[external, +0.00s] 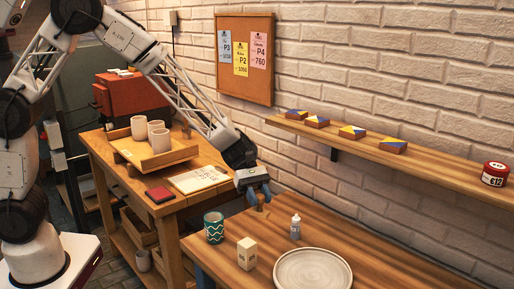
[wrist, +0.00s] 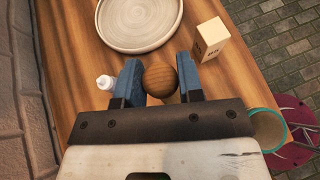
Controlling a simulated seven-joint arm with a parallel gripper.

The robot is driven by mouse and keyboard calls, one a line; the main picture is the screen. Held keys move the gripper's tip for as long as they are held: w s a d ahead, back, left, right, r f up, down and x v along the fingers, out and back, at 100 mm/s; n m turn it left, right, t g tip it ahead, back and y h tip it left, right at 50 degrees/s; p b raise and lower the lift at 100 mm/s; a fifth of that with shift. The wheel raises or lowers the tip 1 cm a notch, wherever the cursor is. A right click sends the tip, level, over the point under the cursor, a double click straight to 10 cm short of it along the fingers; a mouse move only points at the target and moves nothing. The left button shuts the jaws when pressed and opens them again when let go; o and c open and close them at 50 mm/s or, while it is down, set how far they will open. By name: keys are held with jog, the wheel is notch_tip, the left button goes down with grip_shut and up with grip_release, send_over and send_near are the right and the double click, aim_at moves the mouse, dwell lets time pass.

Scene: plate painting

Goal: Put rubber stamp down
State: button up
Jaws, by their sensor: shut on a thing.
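My gripper (external: 259,193) is above the back left part of the wooden table. Its blue fingers, seen in the wrist view (wrist: 160,76), are shut on the rubber stamp (wrist: 160,80). Only the stamp's round brown wooden knob shows clearly between the fingers. In the external view a small bit of the stamp (external: 259,208) shows below the fingers, close over the table (external: 385,250). I cannot tell whether its base touches the tabletop. The stamp's face is hidden.
A round grey plate (external: 313,272) lies near the front. A cream box (external: 247,253), a teal patterned cup (external: 214,227) and a small white bottle (external: 295,226) stand nearby. A wall shelf (external: 440,165) runs above the back. The tabletop around the stamp is mostly clear.

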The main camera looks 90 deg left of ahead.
aim_at(259, 215)
jog(key=shift+f, duration=0.1)
jog(key=shift+f, duration=3.05)
jog(key=shift+f, duration=1.9)
jog(key=shift+f, duration=0.1)
jog(key=o, duration=0.9)
jog(key=shift+r, duration=0.2)
